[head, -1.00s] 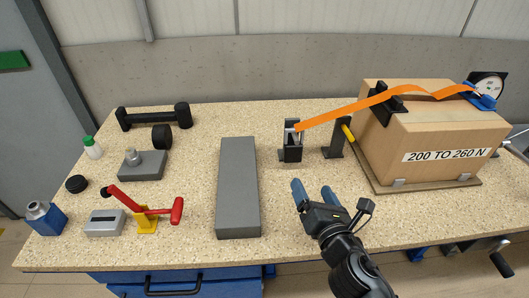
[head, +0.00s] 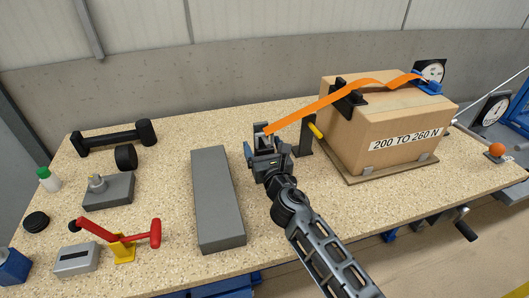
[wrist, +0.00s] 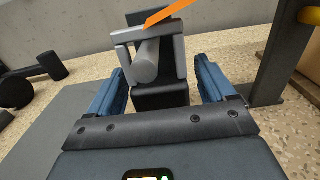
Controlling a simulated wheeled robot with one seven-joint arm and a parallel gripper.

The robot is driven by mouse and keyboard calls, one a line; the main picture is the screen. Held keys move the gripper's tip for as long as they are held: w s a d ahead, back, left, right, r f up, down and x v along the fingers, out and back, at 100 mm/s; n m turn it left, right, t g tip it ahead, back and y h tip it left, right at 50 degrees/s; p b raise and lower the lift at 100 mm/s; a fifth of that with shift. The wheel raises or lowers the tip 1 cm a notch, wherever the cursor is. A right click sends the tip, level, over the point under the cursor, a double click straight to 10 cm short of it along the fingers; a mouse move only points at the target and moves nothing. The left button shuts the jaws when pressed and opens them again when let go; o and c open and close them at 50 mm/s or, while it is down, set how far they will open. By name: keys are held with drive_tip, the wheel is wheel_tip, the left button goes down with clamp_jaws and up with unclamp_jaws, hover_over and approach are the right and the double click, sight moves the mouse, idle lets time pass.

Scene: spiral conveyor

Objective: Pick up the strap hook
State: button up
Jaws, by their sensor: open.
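The strap hook (wrist: 147,62) is a grey frame with a round grey bar, at the lower end of the orange strap (head: 312,108). In the wrist view it sits on a black stand (wrist: 160,98). My gripper (wrist: 160,66) is open, with one blue finger on each side of the hook and stand. The fingers look apart from the hook. In the head view my gripper (head: 262,152) is at the stand and hides most of the hook.
A cardboard box (head: 385,125) marked "200 TO 260 N" stands to the right. A black post (head: 304,137) with a yellow knob is close on the right. A long grey block (head: 217,200) lies to the left. Several tools stand farther left.

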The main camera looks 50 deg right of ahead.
drive_tip(key=shift+w+d, duration=0.15)
drive_tip(key=shift+w, duration=0.05)
drive_tip(key=shift+c, duration=0.5)
drive_tip(key=c, duration=1)
drive_tip(key=shift+r, duration=0.1)
drive_tip(key=shift+r+p, duration=0.45)
drive_tip(key=b+v, duration=0.3)
drive_tip(key=v, duration=1.3)
drive_tip(key=shift+s+a+r, duration=0.1)
drive_tip(key=shift+s+a, duration=0.15)
drive_tip(key=shift+s, duration=0.05)
drive_tip(key=shift+s+a+r, duration=0.1)
drive_tip(key=shift+s+a, duration=0.25)
drive_tip(key=shift+s, duration=0.2)
